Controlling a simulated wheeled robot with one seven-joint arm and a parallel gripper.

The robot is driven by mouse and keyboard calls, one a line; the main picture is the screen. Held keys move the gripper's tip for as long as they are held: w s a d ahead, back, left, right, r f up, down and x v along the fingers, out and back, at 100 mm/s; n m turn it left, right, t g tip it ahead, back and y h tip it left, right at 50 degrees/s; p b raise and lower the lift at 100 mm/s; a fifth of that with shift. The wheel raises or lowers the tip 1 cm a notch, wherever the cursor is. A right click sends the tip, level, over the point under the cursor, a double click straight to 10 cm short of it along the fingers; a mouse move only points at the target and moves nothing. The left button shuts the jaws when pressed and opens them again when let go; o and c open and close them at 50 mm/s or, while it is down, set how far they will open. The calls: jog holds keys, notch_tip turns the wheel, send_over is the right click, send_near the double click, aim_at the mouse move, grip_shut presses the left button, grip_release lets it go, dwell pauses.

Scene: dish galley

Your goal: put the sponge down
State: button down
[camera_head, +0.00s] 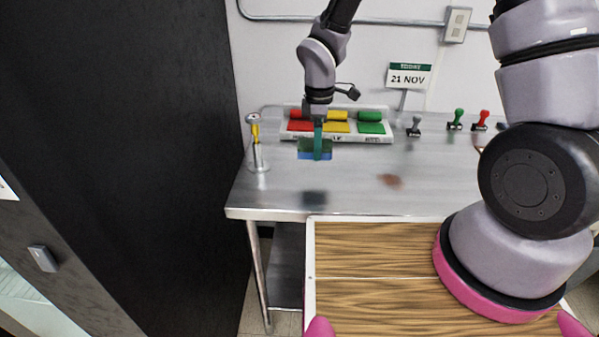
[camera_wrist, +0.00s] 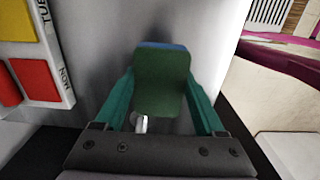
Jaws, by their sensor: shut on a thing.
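The sponge is a small block, dark green with a blue layer. It shows in the head view (camera_head: 304,147) and in the wrist view (camera_wrist: 163,88). My gripper (camera_head: 317,151), with teal fingers, points down and is shut on it. In the wrist view one finger stands on each side of the sponge. The sponge appears held above the steel table (camera_head: 345,180), with a dark reflection on the metal in front of it. The fingers hide part of the sponge in the head view.
A white rack (camera_head: 343,138) with red, yellow and green blocks stands just behind the sponge. A yellow-handled tool (camera_head: 255,133) stands at the left. A brown stain (camera_head: 390,180) marks the table at right. Several stamps (camera_head: 455,121) and a date sign (camera_head: 408,77) are at the back. The front left is clear.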

aim_at(316, 176)
notch_tip(316, 176, down, 4)
jog(key=shift+a+r, duration=0.1)
jog(key=shift+r, duration=0.1)
jog(key=shift+f, duration=1.85)
jog(key=shift+f, duration=0.15)
grip_release()
